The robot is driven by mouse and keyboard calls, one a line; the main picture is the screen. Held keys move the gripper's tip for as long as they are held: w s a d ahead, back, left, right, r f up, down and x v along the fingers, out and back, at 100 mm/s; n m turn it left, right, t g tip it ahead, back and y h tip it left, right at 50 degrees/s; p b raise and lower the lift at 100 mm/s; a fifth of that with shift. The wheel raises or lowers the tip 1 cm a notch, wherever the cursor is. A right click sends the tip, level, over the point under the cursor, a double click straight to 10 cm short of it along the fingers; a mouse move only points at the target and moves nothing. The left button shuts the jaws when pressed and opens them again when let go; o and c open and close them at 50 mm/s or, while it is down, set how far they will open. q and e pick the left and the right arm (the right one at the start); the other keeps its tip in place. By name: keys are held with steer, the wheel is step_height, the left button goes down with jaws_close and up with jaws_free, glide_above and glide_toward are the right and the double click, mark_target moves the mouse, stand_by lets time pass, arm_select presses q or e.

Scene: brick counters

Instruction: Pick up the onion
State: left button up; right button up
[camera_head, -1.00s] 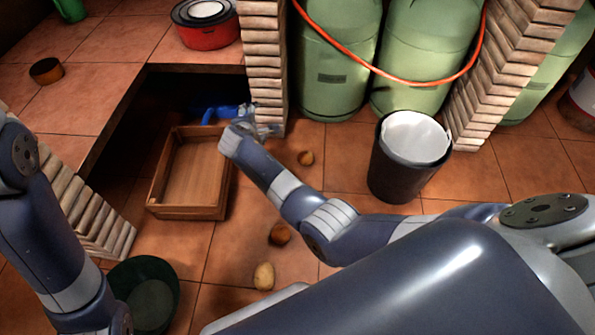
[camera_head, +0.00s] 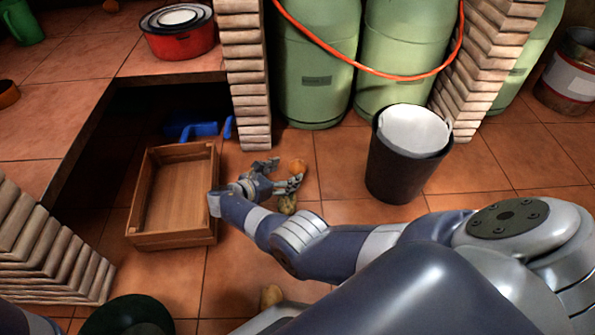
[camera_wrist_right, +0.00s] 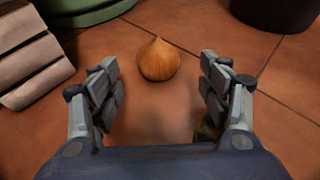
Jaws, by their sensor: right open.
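The onion (camera_head: 298,166) is a round golden-brown bulb on the tiled floor, in front of the green gas cylinders. My right gripper (camera_head: 284,174) is open and empty, low over the floor, with its fingers pointing at the onion. In the right wrist view the onion (camera_wrist_right: 158,62) sits centred just beyond the gap between the two spread fingers, its pointed tip up. No finger appears to touch it. My left gripper is out of view.
A greenish-brown item (camera_head: 287,204) lies by the right gripper's lower finger. A potato-like item (camera_head: 270,295) is partly hidden by my arm. A wooden crate (camera_head: 147,242) stands left, a black bin (camera_head: 395,177) right. Brick pillars (camera_head: 245,80) flank the cylinders (camera_head: 318,70).

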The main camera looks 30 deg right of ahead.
mark_target(293, 168)
steer(key=b+x, duration=0.3)
steer(key=x, duration=0.1)
steer(key=shift+w+d+f, duration=0.2)
steer(key=shift+d+f, duration=0.05)
steer(key=shift+w+d+f+b, duration=0.1)
steer(key=shift+w+d+b, duration=0.05)
steer(key=shift+d+b, duration=0.3)
steer(key=shift+d, duration=0.1)
steer(key=shift+c, duration=0.6)
steer(key=c, duration=1)
